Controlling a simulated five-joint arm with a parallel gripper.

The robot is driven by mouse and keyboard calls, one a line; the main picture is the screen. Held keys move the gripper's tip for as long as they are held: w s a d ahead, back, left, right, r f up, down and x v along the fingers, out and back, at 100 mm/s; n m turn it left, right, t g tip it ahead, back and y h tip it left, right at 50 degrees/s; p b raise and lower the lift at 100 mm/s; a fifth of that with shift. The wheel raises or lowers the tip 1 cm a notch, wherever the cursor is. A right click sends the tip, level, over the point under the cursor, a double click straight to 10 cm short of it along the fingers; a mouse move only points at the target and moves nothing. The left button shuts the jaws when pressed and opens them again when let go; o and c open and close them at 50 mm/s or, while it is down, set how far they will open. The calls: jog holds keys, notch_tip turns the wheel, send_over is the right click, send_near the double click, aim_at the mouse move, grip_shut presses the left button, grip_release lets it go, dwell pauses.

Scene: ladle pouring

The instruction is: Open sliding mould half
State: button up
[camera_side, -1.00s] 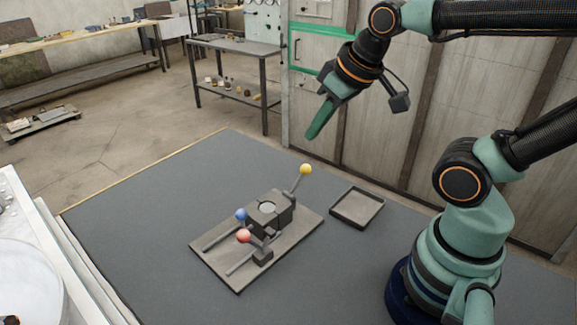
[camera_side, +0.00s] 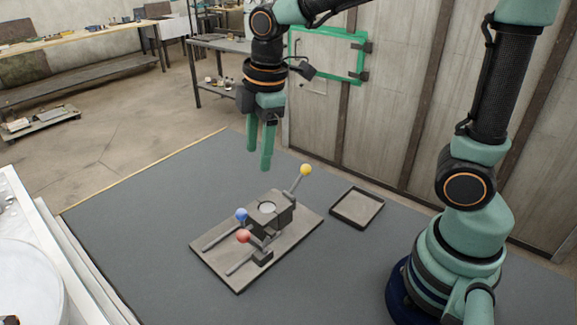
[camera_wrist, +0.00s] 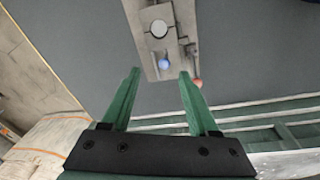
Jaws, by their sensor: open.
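The grey two-part mould (camera_side: 269,208) sits on a flat base plate (camera_side: 225,262) with two rails running toward the lower left. The mould halves look closed together, with a round pale opening on top. A blue knob (camera_side: 241,215) is on the near-left half, a red knob (camera_side: 243,236) is beside the front rail, and a yellow knob (camera_side: 306,169) tops a lever at the back. My gripper (camera_side: 259,160) is open and empty, pointing down above and behind the mould, apart from it. In the wrist view the mould (camera_wrist: 158,28) and blue knob (camera_wrist: 165,64) lie beyond the fingertips (camera_wrist: 160,72); the red knob (camera_wrist: 197,82) is partly hidden.
A shallow square tray (camera_side: 357,207) lies right of the base plate. The dark mat (camera_side: 130,220) is clear on the left. A white rounded vessel (camera_side: 30,285) stands at the lower-left edge.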

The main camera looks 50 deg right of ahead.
aim_at(241, 210)
jog(key=a+f+n, duration=0.1)
jog(key=n, duration=0.1)
jog(key=w+a+f+n+g, duration=0.1)
jog(key=f+n, duration=0.1)
jog(key=w+a+f+n, duration=0.1)
jog(key=a, duration=0.1)
jog(key=shift+w+f+n+g, duration=0.1)
jog(key=shift+f+n+g, duration=0.1)
jog(key=shift+n+g, duration=0.15)
notch_tip(241, 210, down, 12)
jog(key=shift+r, duration=0.1)
grip_shut()
dwell(1.3)
